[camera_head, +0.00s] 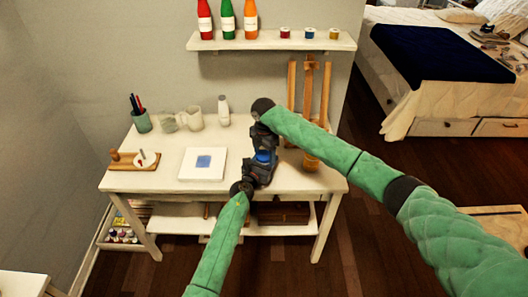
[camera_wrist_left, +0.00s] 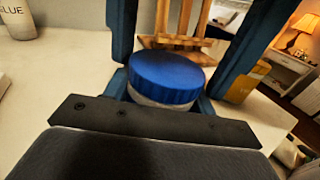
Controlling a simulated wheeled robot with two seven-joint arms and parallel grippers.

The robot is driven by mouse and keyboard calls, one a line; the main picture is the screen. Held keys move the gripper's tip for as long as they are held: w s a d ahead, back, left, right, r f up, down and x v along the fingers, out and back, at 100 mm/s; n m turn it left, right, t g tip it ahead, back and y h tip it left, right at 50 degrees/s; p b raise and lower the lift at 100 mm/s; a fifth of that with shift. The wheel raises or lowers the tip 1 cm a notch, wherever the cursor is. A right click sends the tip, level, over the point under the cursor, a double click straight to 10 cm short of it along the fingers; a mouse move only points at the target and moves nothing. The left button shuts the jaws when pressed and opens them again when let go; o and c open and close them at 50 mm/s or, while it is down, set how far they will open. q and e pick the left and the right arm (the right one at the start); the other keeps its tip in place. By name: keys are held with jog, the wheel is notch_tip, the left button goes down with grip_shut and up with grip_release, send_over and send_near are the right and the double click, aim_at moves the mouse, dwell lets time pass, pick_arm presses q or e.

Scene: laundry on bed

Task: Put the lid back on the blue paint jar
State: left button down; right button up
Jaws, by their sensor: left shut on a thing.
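The blue paint jar (camera_wrist_left: 160,100) stands upright in the left wrist view, with only a pale strip of its side showing. The ribbed blue lid (camera_wrist_left: 168,78) covers its top and looks about level; I cannot tell if it is fully seated. The lid is also a small blue patch in the head view (camera_head: 264,156). My left gripper (camera_head: 257,174) is shut on the jar from the front, below the lid. My right gripper (camera_head: 264,145) is over the jar from behind, its dark blue fingers spread on both sides of the lid, seemingly apart from it.
The white table (camera_head: 175,143) also holds a white sheet with a blue square (camera_head: 203,162), a wooden board (camera_head: 133,164), a pen cup (camera_head: 141,122) and mugs (camera_head: 193,118).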

jog(key=c, duration=0.7)
jog(key=m, duration=0.3)
jog(key=shift+a, duration=0.1)
jog(key=shift+c, duration=0.2)
jog(key=m, duration=0.3)
jog(key=shift+m, duration=0.4)
jog(key=o, duration=1.1)
